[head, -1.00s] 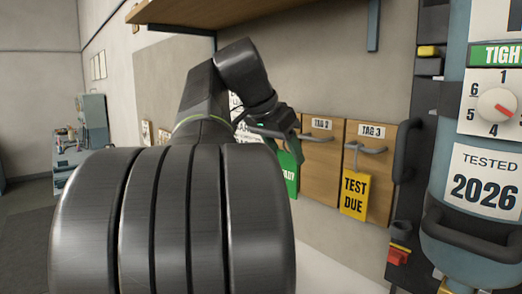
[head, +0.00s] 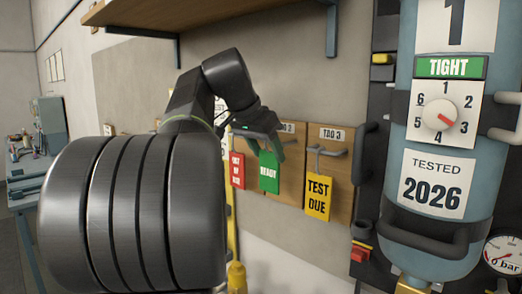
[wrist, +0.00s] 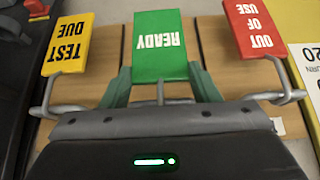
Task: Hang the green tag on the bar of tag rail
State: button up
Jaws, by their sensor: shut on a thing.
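The green READY tag (head: 269,172) hangs upright below my gripper (head: 268,146), in front of the wooden board marked TAG 2 (head: 291,165). In the wrist view the green tag (wrist: 160,40) shows upside down between the green fingers of my gripper (wrist: 160,86), which is shut on it. The tag rail has grey bars; the bar at TAG 3 (head: 333,152) carries the yellow TEST DUE tag (head: 318,196). A short grey piece shows at the green tag's near edge in the wrist view, but I cannot tell whether the tag is around the bar.
A red OUT OF USE tag (head: 237,170) hangs left of the green one, on its own bar (wrist: 275,96) in the wrist view. A blue cylinder (head: 440,150) with a dial stands at the right. A wooden shelf (head: 225,14) is overhead.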

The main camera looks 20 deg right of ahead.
jog(key=shift+w+d, duration=0.15)
jog(key=shift+d, duration=0.15)
jog(key=shift+w+d+f, duration=0.25)
jog(key=shift+d+f, duration=0.15)
jog(key=shift+f, duration=0.15)
jog(key=shift+f+b, duration=0.5)
jog(key=shift+f, duration=0.15)
jog(key=o, duration=1.3)
jog(key=v, duration=1.3)
jog(key=shift+a+r, duration=0.25)
jog(key=shift+r, duration=0.05)
